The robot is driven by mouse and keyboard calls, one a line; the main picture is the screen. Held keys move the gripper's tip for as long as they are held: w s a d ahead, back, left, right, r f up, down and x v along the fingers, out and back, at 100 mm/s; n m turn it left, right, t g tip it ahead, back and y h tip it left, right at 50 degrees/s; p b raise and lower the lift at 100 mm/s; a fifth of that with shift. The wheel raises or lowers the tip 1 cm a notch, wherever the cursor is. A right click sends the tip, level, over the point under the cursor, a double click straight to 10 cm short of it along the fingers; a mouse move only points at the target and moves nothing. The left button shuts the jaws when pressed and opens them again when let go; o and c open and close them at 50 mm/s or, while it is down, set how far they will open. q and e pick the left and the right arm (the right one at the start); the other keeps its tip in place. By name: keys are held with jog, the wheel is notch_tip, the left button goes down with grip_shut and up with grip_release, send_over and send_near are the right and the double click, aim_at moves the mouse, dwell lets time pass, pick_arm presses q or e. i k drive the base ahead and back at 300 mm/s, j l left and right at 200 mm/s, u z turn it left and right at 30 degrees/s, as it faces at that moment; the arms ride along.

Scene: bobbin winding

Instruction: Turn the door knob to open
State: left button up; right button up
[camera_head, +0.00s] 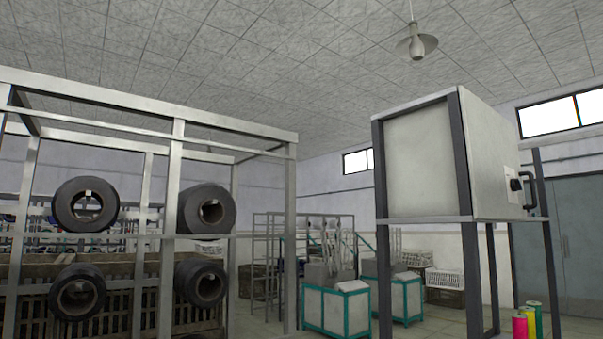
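A white box-shaped cabinet (418,165) with dark edges stands high on dark legs at the right. Its right side face carries a small light plate with a round black knob (515,184). Beside the knob is a black curved handle (531,190). That side is seen at a steep angle, so the door's outline is hard to make out, but no gap shows. Neither of my grippers is in view.
A large metal rack (176,210) holding several black rolls (86,204) fills the left. Teal-framed machines (336,308) stand in the middle. Coloured spools (520,326) are at the lower right, before a grey-blue door (577,245). Some floor shows between machines and cabinet legs.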

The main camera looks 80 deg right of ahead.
aim_at(515, 185)
jog(key=l+z, duration=0.1)
jog(key=z, duration=3.35)
jog(key=i+j+z, duration=0.15)
jog(key=i+z, duration=0.3)
jog(key=k, duration=0.1)
